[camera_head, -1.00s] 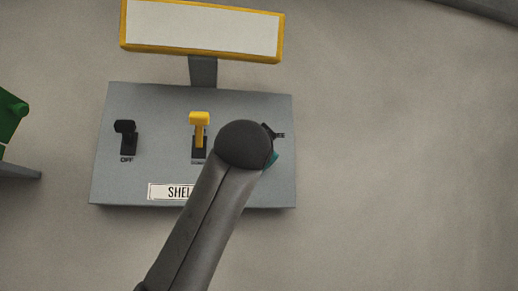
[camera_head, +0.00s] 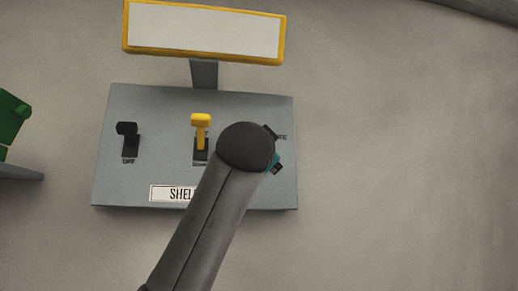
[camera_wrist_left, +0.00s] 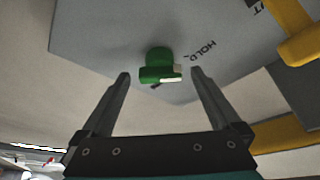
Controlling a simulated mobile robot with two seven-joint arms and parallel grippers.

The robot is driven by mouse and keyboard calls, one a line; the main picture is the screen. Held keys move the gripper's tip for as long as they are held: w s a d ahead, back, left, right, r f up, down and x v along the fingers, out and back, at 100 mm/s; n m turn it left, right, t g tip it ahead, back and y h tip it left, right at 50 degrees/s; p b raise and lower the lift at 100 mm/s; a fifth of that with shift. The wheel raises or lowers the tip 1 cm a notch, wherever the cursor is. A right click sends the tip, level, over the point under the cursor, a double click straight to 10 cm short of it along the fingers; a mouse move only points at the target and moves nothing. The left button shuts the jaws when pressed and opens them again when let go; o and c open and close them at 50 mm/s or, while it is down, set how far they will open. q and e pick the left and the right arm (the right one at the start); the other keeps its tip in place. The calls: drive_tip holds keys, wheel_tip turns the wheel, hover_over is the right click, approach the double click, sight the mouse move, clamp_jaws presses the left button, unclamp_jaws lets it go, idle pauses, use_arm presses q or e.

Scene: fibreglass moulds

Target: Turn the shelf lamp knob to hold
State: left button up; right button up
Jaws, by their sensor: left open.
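The grey shelf lamp panel (camera_head: 120,185) stands in the head view, its label (camera_head: 172,194) partly covered by my left arm. In the left wrist view a green knob (camera_wrist_left: 157,62) with a pale mark sits on a grey panel, beside the printed word HOLD (camera_wrist_left: 198,54). My left gripper (camera_wrist_left: 160,73) is open, with one finger to each side of the knob and visible gaps between. The knob is near the level of the fingertips; I cannot tell the exact depth. In the head view my arm hides the knob and most of the gripper.
The panel bears a black switch (camera_head: 129,140) labelled OFF and a yellow lever (camera_head: 201,130) close to my arm. A yellow-framed white board (camera_head: 205,30) rises behind it. A green object (camera_head: 10,118) is at the far left. The right side is plain floor or wall.

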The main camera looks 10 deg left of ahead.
use_arm(q)
drive_tip(key=b+v, duration=0.5)
drive_tip(key=v, duration=1)
drive_tip(key=shift+b, duration=0.3)
